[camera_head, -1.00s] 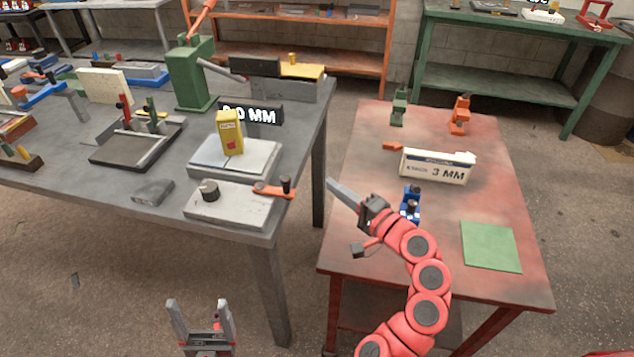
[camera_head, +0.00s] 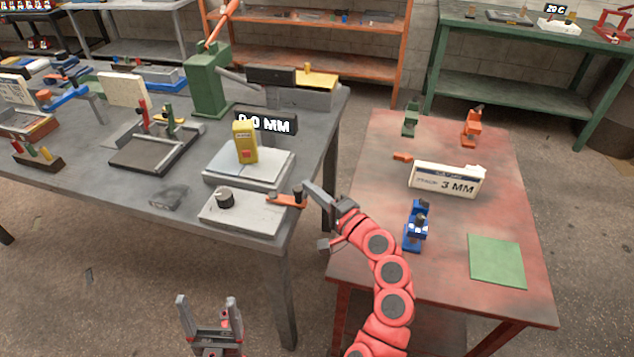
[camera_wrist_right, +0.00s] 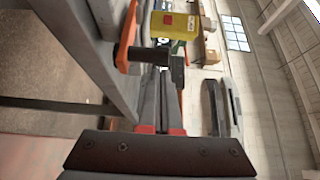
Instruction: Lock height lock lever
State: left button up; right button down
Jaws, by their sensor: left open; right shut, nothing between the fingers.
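The lever is an orange arm (camera_head: 279,200) with an upright dark knob (camera_head: 298,193), at the right end of a pale grey plate (camera_head: 236,222) on the grey bench. A black round knob (camera_head: 225,199) stands on that plate's left part. My right gripper (camera_head: 308,187) is shut and empty, with its tips close to the lever knob. In the right wrist view the orange lever (camera_wrist_right: 127,40) and its dark knob (camera_wrist_right: 177,72) lie just beyond the shut fingers (camera_wrist_right: 162,80); contact is unclear. My left gripper (camera_head: 208,302) is open and empty, low in front of the bench.
Behind the plate, a yellow block (camera_head: 245,142) stands on a pale base (camera_head: 222,175), beside a display (camera_head: 267,123) reading 0.0 MM. A red table (camera_head: 450,270) to the right holds a blue clamp-like piece (camera_head: 416,228), a 3 MM box (camera_head: 446,180) and a green mat (camera_head: 497,262).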

dwell(0.4)
jog(key=shift+s+a+r+m+t+h+p, duration=0.1)
jog(key=shift+s+a+m+t+h+p, duration=0.05)
jog(key=shift+s+m+t+h+p, duration=0.35)
